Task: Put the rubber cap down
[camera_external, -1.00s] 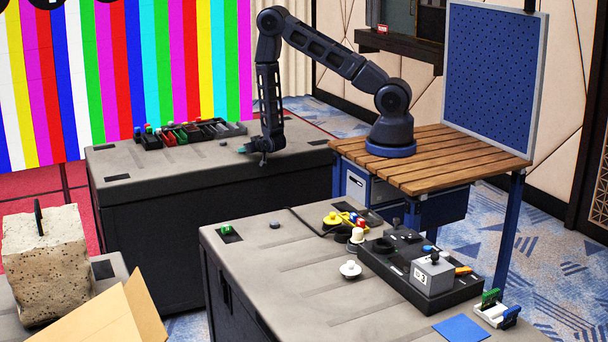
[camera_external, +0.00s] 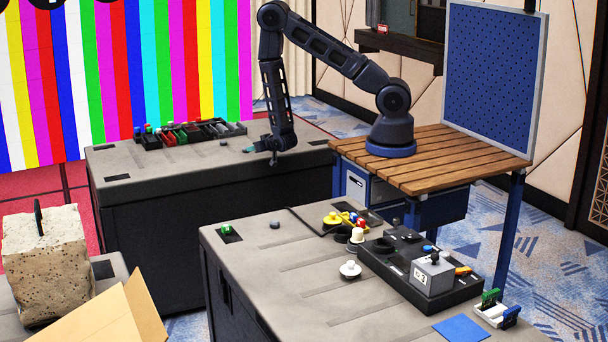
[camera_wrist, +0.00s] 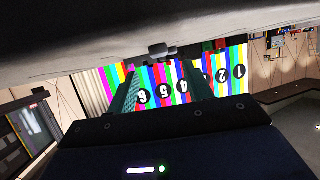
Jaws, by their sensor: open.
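My gripper (camera_external: 250,150) is low over the right part of the far grey case top (camera_external: 190,163), its teal fingers pointing left. In the wrist view the two fingers (camera_wrist: 160,68) are spread apart with nothing between them. A small dark grey piece, which looks like the rubber cap (camera_external: 223,142), lies on the case top to the left of the fingertips, apart from them. A small grey object, probably the same cap (camera_wrist: 162,50), shows in the upside-down wrist view against the case surface, beyond the fingertips.
A rack of coloured parts (camera_external: 190,133) stands at the back left of the far case. The striped video wall (camera_external: 120,70) is behind it. The near case (camera_external: 260,262) carries a small dark disc (camera_external: 275,224), a white knob (camera_external: 350,269) and a black control box (camera_external: 400,275).

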